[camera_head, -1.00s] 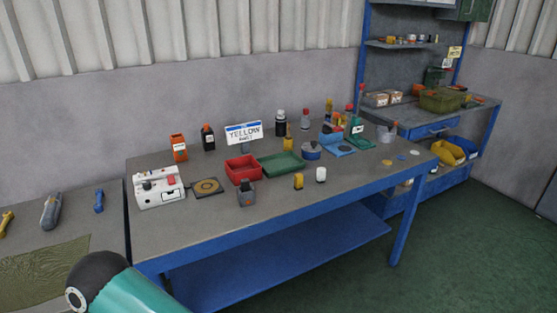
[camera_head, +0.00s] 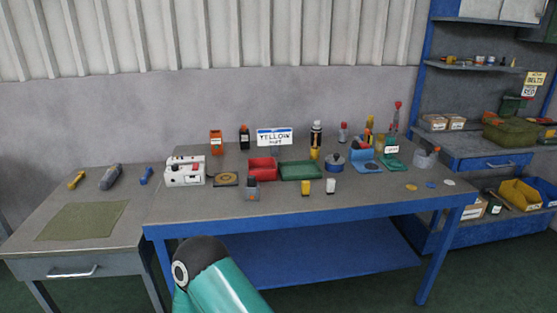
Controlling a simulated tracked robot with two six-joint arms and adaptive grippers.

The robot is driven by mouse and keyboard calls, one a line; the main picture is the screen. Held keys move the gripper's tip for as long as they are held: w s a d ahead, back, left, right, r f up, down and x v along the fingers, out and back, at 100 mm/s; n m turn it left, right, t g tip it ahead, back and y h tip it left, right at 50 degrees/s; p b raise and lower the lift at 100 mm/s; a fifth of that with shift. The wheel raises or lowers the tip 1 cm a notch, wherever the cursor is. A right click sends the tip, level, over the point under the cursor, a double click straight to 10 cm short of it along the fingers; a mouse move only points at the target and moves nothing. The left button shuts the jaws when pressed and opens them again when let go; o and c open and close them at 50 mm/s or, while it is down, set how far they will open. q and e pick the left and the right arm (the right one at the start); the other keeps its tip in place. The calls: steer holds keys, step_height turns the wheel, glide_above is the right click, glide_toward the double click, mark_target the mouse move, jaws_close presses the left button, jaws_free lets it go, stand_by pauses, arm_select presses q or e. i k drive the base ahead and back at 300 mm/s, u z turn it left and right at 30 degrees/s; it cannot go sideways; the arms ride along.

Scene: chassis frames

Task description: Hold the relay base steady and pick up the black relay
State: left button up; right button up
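A small dark grey block with an orange mark (camera_head: 252,189) stands near the front of the blue-framed workbench. It may be a relay or its base, but it is too small to tell. A small yellow block (camera_head: 306,188) and a small white block (camera_head: 330,187) stand to its right, apart from each other. I cannot make out for sure which thing is the relay base or the black relay. A teal arm link of mine with a dark joint shows at the bottom. Neither of my grippers is in view.
A lower grey table (camera_head: 130,210) adjoins at left. Blue shelving (camera_head: 490,163) stands at right.

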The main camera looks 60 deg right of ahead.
mark_target(252, 180)
steer(key=z, duration=0.45)
steer(key=i, duration=0.2)
steer(key=z, duration=1.45)
steer(key=i, duration=0.85)
steer(key=u, duration=0.2)
steer(key=k, duration=0.75)
steer(key=z, duration=0.25)
steer(key=i, duration=0.75)
steer(key=u, duration=0.1)
